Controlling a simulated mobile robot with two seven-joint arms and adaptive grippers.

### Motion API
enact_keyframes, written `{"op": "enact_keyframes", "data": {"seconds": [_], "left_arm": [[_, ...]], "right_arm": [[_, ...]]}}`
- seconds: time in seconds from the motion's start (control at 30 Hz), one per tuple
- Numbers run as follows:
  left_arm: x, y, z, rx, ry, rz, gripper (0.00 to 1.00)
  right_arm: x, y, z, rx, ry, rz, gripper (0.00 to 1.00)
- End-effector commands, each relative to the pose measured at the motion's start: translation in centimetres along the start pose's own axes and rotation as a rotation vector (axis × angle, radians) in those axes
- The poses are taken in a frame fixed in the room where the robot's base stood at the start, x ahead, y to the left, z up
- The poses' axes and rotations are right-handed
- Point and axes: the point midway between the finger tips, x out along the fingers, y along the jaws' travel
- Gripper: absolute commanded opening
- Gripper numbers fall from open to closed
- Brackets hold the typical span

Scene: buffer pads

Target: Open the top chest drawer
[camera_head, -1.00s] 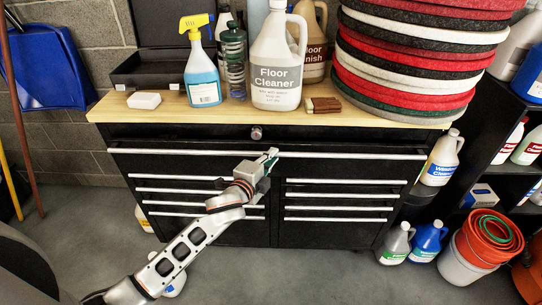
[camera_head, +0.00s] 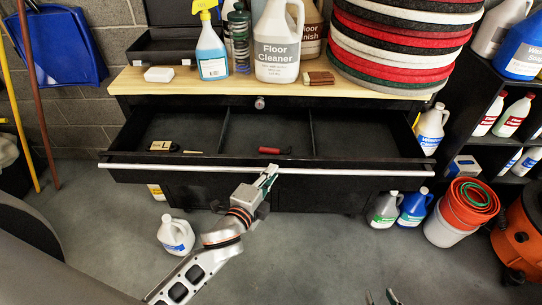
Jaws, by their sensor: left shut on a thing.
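The top chest drawer (camera_head: 225,174) is pulled well out of the black tool chest. Its long white handle (camera_head: 180,167) runs across the drawer front. My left gripper (camera_head: 267,176) is shut on this handle, near the middle of the bar. The handle hides part of the fingertips. Inside the drawer, two dividers make three compartments. A small yellow and black item (camera_head: 164,146) lies in the left one and a red-handled tool (camera_head: 274,150) in the middle one. The fingertips of my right gripper (camera_head: 380,297) show at the bottom edge, apart and empty.
The wooden chest top (camera_head: 190,84) carries a spray bottle (camera_head: 211,50), a Floor Cleaner jug (camera_head: 276,45) and a stack of pads (camera_head: 400,45). A white jug (camera_head: 176,236) stands on the floor left of my arm. Buckets (camera_head: 455,215) stand at right. The central floor is clear.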

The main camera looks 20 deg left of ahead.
Motion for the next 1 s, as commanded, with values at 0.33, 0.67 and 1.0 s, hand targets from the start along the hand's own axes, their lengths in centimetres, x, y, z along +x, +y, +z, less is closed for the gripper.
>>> {"op": "enact_keyframes", "data": {"seconds": [0.33,0.67,1.0], "left_arm": [[-4.9,1.2,-2.0,-0.002,-0.001,0.003,0.00],[-5.9,1.4,-2.4,0.000,-0.001,0.000,0.00],[-5.9,1.3,-2.4,0.001,-0.001,0.000,0.28]], "right_arm": [[0.1,0.0,0.3,-0.001,-0.006,0.000,0.32],[0.1,-0.1,0.6,0.000,-0.011,-0.001,0.32],[0.0,0.0,0.2,0.000,-0.005,0.000,0.32]]}}
